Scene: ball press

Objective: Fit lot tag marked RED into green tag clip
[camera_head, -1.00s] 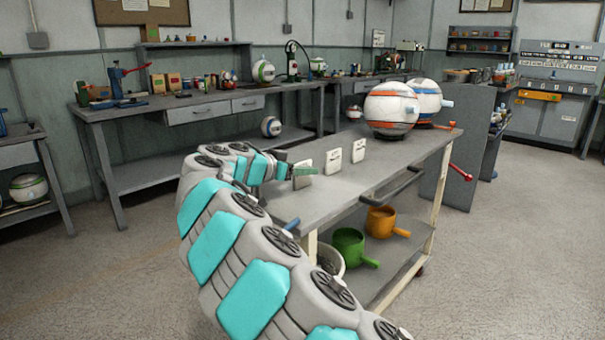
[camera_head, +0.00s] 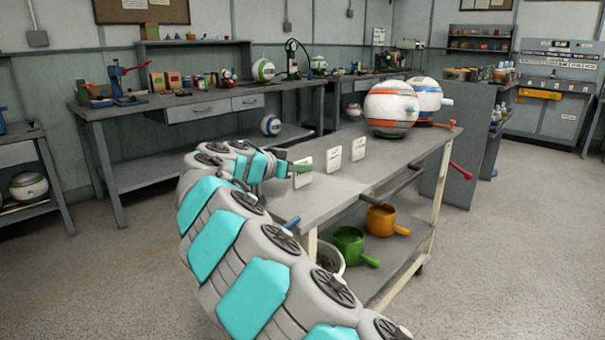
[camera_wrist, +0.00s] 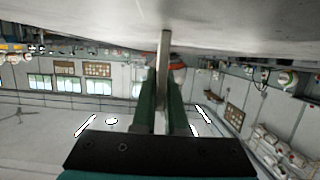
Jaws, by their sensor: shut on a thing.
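My gripper (camera_head: 296,168) is at the near left end of the cart top in the head view. Its green fingers are closed on the nearest white tag (camera_head: 303,173). In the wrist view, the tag shows edge-on as a thin strip (camera_wrist: 164,75) between the green fingers (camera_wrist: 163,105). Two more pale upright tags, the middle one (camera_head: 333,159) and the far one (camera_head: 358,149), stand in a row beyond it. Their lettering is too small to read, so I cannot tell which is marked RED. I cannot pick out a green tag clip.
The grey cart top (camera_head: 325,190) is mostly clear around the tags. Two striped balls, one orange-banded (camera_head: 391,108), sit at its far end. A green pot (camera_head: 348,245) and an orange pot (camera_head: 382,221) stand on the lower shelf. A long workbench (camera_head: 165,106) runs behind.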

